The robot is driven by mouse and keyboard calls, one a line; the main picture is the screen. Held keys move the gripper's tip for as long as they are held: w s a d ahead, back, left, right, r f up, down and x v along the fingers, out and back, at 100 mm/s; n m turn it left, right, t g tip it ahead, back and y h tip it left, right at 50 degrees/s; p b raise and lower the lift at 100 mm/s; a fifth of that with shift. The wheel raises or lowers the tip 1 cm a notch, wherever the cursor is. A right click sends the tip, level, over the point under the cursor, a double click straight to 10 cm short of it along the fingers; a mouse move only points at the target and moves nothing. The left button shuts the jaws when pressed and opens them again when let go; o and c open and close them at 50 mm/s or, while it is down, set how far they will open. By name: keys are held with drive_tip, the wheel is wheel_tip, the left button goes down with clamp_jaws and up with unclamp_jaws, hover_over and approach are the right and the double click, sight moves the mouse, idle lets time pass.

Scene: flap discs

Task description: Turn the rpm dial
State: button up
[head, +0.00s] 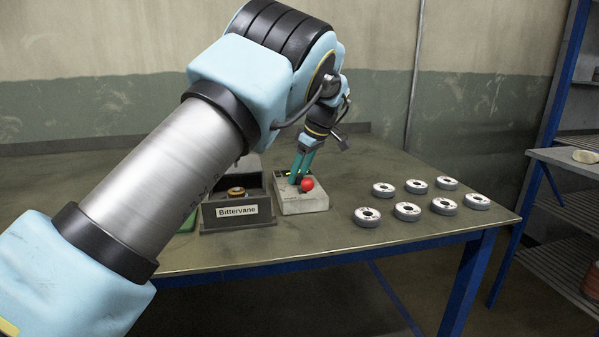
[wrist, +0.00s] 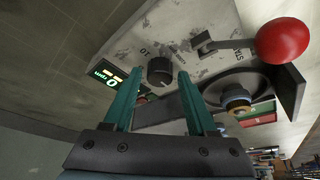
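The rpm dial (wrist: 160,71) is a round black knob on the worn grey panel of a control box (head: 303,205). In the wrist view it shows between my two green fingertips, with gaps on both sides. My gripper (head: 297,181) is open and points down at the box top; nothing is held. I cannot tell whether the fingertips reach down around the knob. A small display (wrist: 107,76) with green digits and "rpm" sits left of the dial. In the head view my fingers hide the dial.
A lever with a red ball (wrist: 282,40) stands close to the dial, right of my fingers. A dark holder labelled Bittervane (head: 237,211) stands left of the control box. Several flap discs (head: 407,211) lie on the table (head: 330,238) at right.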

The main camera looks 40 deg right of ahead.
clamp_jaws()
